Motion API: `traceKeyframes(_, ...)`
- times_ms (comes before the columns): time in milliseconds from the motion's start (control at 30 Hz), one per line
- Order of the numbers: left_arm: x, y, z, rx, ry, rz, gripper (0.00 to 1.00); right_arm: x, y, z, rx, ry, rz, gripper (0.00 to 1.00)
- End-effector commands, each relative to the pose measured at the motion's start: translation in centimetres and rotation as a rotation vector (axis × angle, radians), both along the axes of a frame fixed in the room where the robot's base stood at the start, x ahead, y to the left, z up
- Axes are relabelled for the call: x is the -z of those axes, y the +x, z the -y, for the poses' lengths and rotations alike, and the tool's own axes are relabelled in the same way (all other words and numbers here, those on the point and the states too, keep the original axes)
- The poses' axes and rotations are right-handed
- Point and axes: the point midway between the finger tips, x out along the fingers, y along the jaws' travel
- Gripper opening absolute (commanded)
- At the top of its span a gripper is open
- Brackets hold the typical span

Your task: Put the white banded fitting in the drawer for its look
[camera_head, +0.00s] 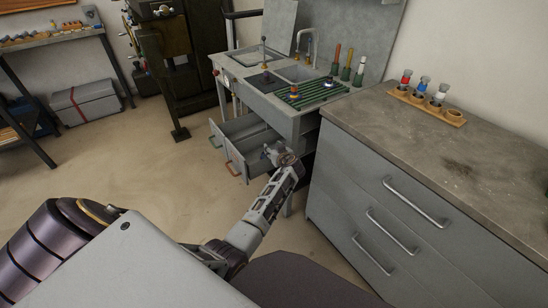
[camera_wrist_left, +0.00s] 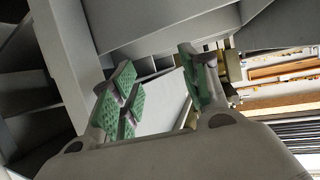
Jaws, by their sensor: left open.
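My left gripper (camera_head: 277,153) is at the front of the grey sink bench, over the right side of its pulled-out drawers. In the left wrist view its green-padded fingers (camera_wrist_left: 162,88) are apart, with nothing seen held between them. The open drawers (camera_head: 243,133) have an orange handle (camera_head: 232,169) and a green handle (camera_head: 215,142). Small fittings (camera_head: 294,91) stand on the green ribbed rack of the bench. They are too small to tell which, if any, is the white banded one. My right gripper is not in view.
A grey cabinet (camera_head: 400,190) stands close on the right, with a wooden holder (camera_head: 427,106) of colour-topped pieces on it. A tap (camera_head: 308,45) and upright tools (camera_head: 347,65) are on the bench. The floor (camera_head: 150,160) left of the drawers is clear.

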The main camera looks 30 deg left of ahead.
Motion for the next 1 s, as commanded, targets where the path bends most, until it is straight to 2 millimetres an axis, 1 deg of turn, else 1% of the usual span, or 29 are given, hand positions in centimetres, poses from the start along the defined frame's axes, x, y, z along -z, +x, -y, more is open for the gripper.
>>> traceKeyframes(167,1.0,-1.1,0.2,0.009,-0.006,-0.033,0.45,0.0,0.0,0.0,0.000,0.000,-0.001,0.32)
traceKeyframes(267,2.2,-2.3,0.6,0.023,-0.014,-0.074,0.45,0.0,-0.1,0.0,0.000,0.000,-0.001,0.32)
traceKeyframes(367,3.7,-4.0,1.2,0.046,-0.027,-0.129,0.45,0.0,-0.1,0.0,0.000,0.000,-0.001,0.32)
traceKeyframes(467,5.3,-6.1,2.0,0.074,-0.042,-0.193,0.45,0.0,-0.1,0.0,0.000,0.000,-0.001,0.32)
traceKeyframes(667,8.6,-10.6,4.2,0.158,-0.082,-0.336,0.45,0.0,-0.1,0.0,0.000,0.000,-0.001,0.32)
traceKeyframes(867,11.5,-15.6,7.2,0.274,-0.129,-0.481,0.45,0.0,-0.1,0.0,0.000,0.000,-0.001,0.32)
traceKeyframes(1000,13.2,-19.3,9.7,0.370,-0.167,-0.581,0.45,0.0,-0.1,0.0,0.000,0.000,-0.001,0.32)
